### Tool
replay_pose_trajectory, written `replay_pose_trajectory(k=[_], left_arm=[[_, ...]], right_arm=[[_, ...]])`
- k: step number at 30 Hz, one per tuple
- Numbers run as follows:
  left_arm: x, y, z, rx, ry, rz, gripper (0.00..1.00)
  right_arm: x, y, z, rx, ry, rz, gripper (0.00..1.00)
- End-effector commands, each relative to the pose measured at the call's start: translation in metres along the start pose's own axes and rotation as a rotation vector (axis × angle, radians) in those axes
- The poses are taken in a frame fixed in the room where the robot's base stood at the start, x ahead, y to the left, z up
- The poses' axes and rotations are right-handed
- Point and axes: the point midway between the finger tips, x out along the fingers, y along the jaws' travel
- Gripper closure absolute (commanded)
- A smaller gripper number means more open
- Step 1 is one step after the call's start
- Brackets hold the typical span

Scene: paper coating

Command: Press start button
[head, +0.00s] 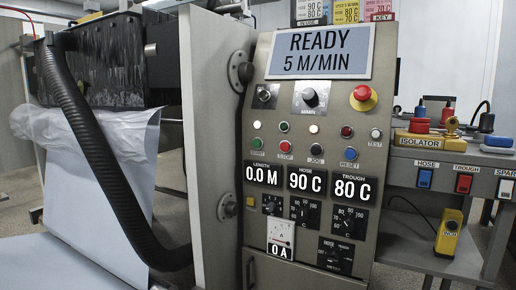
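The control panel (330,110) stands upright in the middle of the head view. Its green start button (257,143) is on the left of the button row, above a small label that appears to read START. The red stop button (285,146) is just right of it. A display (319,51) reads READY, 5 M/MIN. Readouts below show 0.0 M, 90 C and 80 C, and a gauge (281,238) reads 0 A. Neither of my grippers is in view.
A red emergency button (363,97) and several knobs are on the panel. A black hose (95,150) hangs at left beside a pale paper web (90,200). A grey bench (450,160) at right bears an isolator box (422,141) and tools. The panel front is unobstructed.

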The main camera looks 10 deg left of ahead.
Motion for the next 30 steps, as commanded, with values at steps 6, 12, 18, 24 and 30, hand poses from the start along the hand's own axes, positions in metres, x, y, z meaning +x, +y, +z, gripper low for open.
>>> replay_pose_trajectory(k=[6, 12, 18, 24, 30], left_arm=[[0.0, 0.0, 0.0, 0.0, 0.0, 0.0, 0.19], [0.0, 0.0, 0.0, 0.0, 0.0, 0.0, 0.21], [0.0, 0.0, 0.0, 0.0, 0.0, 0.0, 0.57], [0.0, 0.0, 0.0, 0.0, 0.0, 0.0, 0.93], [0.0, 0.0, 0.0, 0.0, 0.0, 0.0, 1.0]], right_arm=[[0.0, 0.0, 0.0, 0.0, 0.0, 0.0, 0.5], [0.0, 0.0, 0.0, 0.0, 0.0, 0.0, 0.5], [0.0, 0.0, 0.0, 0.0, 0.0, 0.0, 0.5], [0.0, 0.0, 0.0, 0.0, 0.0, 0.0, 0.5], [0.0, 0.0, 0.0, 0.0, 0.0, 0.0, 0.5]])
